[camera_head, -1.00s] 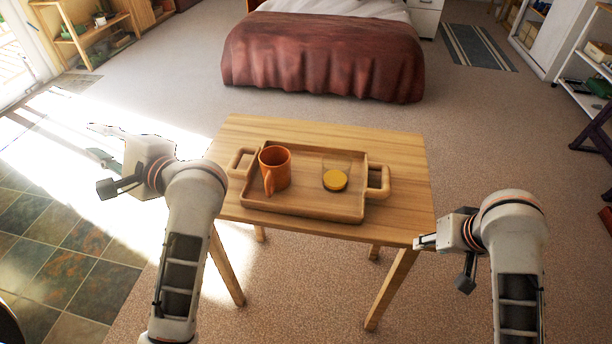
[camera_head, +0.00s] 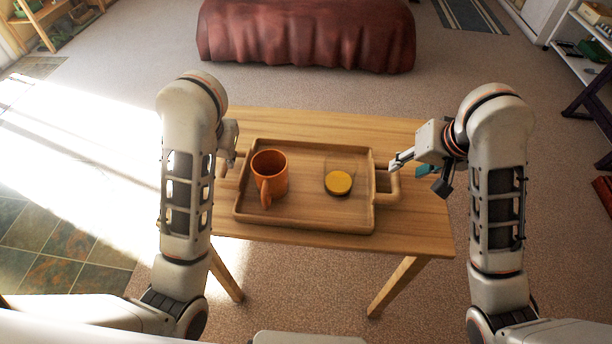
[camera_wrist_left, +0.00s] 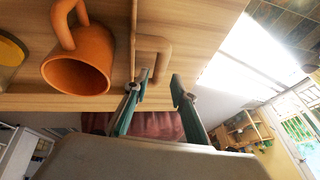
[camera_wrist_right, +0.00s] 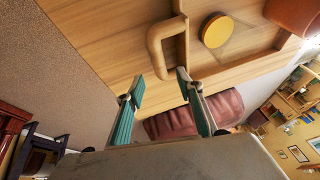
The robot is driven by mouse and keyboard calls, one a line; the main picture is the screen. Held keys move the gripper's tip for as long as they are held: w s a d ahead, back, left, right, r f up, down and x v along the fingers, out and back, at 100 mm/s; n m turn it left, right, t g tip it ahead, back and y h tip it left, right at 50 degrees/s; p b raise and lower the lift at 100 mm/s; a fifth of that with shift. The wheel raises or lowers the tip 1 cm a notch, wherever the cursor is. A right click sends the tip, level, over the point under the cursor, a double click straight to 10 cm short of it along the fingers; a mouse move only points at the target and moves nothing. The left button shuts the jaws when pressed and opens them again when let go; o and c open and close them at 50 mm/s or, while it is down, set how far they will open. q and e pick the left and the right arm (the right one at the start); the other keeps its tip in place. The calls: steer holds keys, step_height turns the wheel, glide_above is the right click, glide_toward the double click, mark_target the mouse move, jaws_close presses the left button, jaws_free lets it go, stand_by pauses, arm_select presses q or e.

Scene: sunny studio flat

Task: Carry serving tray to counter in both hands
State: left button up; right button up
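The wooden serving tray (camera_head: 310,218) lies on a small wooden table, a looped handle at each end. It carries an orange mug (camera_head: 270,172) on the left and a clear glass with yellow contents (camera_head: 338,183) on the right. In the left wrist view my left gripper (camera_wrist_left: 159,78) is open, its fingertips close to the left handle (camera_wrist_left: 153,43); in the head view its arm hides part of it. My right gripper (camera_wrist_right: 160,76) is open just short of the right handle (camera_wrist_right: 157,45), which lies ahead between its fingers. I cannot tell whether either touches.
The table (camera_head: 330,122) has bare wood around the tray. A bed with a dark red cover (camera_head: 305,35) stands beyond it. Shelves (camera_head: 585,45) stand at the far right. Carpet (camera_head: 300,290) is clear around the table.

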mark_target(223, 165)
arm_select(q)
steer(key=shift+s, duration=0.1)
arm_select(e)
steer(key=shift+s, duration=0.15)
